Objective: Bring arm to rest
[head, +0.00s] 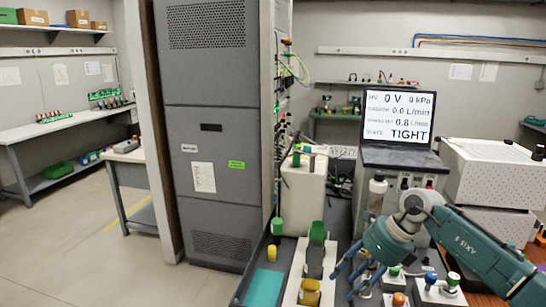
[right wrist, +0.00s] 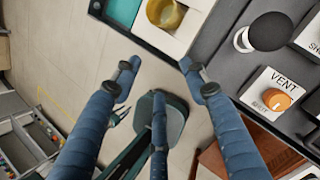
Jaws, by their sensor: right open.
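My right arm (head: 480,245) comes in from the lower right in the head view, teal with a grey joint. Its gripper (head: 347,281) hangs over the front of the bench, fingers pointing down and left. In the right wrist view the blue fingers (right wrist: 160,82) are spread wide with nothing between them; floor shows beyond. A yellow cup-like piece (right wrist: 166,13) in a white holder and a button block marked VENT (right wrist: 271,95) lie beyond the fingers, apart from them. My left gripper is in neither view.
A white rack (head: 291,289) with green and yellow pieces stands left of the gripper. Knobs, including an orange one (head: 399,299), sit below the arm. A screen (head: 396,117) reading TIGHT stands behind. A tall grey cabinet (head: 212,130) is at left, with open floor (head: 90,250) beside it.

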